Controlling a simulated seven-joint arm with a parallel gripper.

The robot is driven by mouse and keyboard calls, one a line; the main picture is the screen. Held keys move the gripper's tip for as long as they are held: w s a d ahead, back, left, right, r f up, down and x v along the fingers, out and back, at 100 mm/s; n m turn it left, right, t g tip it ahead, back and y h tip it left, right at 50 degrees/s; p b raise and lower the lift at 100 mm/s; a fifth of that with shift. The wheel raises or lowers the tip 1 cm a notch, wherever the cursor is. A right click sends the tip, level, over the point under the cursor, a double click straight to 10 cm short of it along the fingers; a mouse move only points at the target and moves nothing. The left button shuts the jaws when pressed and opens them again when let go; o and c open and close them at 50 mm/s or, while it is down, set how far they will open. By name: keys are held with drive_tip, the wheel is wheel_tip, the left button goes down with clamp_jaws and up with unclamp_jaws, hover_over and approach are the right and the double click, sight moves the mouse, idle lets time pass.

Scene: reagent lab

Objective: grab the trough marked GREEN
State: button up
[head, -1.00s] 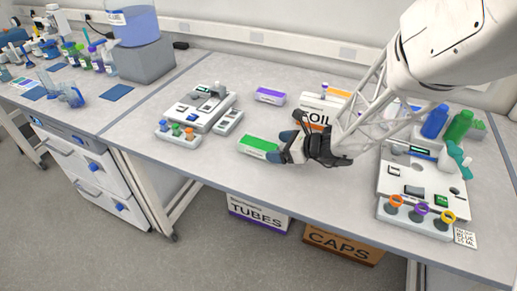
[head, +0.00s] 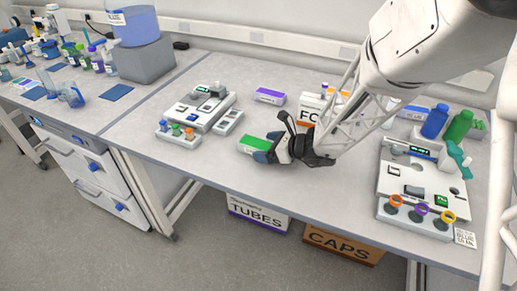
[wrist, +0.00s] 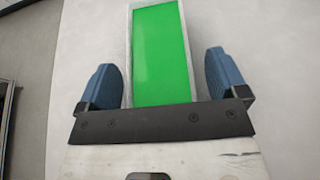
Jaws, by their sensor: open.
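The green trough (head: 253,143), a low white box with green inside, lies on the bench near its front edge. In the wrist view the green trough (wrist: 160,50) runs between the two blue fingers, with a gap on each side. My gripper (head: 264,149) is open around the trough's right end, and its fingers hide that end in the head view. In the wrist view my gripper (wrist: 165,78) shows both fingers apart and not touching the trough. The trough's marking cannot be read.
A purple trough (head: 270,96) lies behind the green one. A device with a vial rack (head: 178,135) is to the left, and another device (head: 423,180) is to the right. The bench front between them is clear.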

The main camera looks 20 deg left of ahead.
drive_tip(key=c, duration=1.1)
drive_tip(key=shift+r, duration=0.1)
drive_tip(key=shift+r, duration=0.75)
wheel_tip(320, 180, up, 2)
drive_tip(key=shift+r, duration=0.1)
drive_tip(key=s+d, duration=0.3)
drive_tip(key=s, duration=0.1)
drive_tip(key=s+d, duration=0.3)
drive_tip(key=s, duration=0.1)
drive_tip(key=s+d+r, duration=0.1)
drive_tip(key=s+d, duration=0.2)
drive_tip(key=s, duration=0.1)
drive_tip(key=shift+s+d, duration=0.3)
drive_tip(key=shift+d, duration=0.1)
drive_tip(key=shift+r, duration=0.1)
